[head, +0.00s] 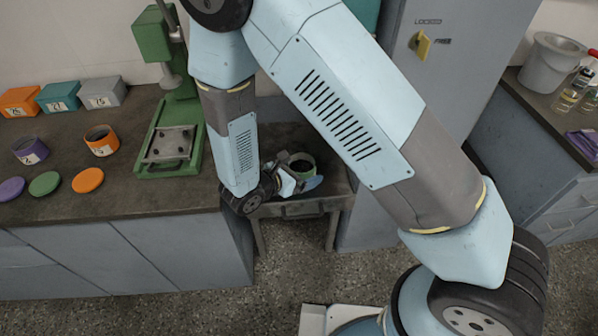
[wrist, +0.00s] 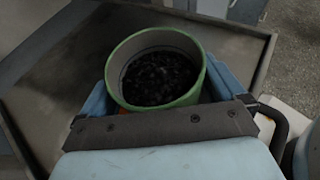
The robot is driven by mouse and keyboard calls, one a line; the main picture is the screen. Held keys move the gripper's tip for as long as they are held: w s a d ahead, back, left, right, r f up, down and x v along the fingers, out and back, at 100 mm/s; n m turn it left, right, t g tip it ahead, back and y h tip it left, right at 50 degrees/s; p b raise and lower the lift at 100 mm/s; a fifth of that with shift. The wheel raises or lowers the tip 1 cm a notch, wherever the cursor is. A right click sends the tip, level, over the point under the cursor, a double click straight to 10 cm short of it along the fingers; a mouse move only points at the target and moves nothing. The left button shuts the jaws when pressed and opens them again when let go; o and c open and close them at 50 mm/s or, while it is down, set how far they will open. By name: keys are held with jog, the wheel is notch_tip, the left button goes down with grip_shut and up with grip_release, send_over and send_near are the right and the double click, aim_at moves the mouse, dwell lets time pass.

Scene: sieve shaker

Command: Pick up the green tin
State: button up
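The green tin (wrist: 188,95) is an open round tin with a green rim and dark grains inside. In the wrist view it stands upright between the two blue fingers of my gripper (wrist: 157,85), one finger at each side. The rim hides where the fingers meet the wall, so I cannot tell whether they press on it. In the head view the tin (head: 309,166) is at the small low table, partly behind my gripper (head: 300,180). I cannot tell whether the tin rests on the table top.
The small table (head: 335,190) stands between the counter and a grey cabinet (head: 440,75). On the left counter (head: 120,200) are a green press (head: 155,40), a purple tin (head: 30,150), an orange tin (head: 101,140), loose lids and several boxes. The table around the tin looks clear.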

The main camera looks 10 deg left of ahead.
jog(key=c, duration=1)
jog(key=shift+o, duration=0.2)
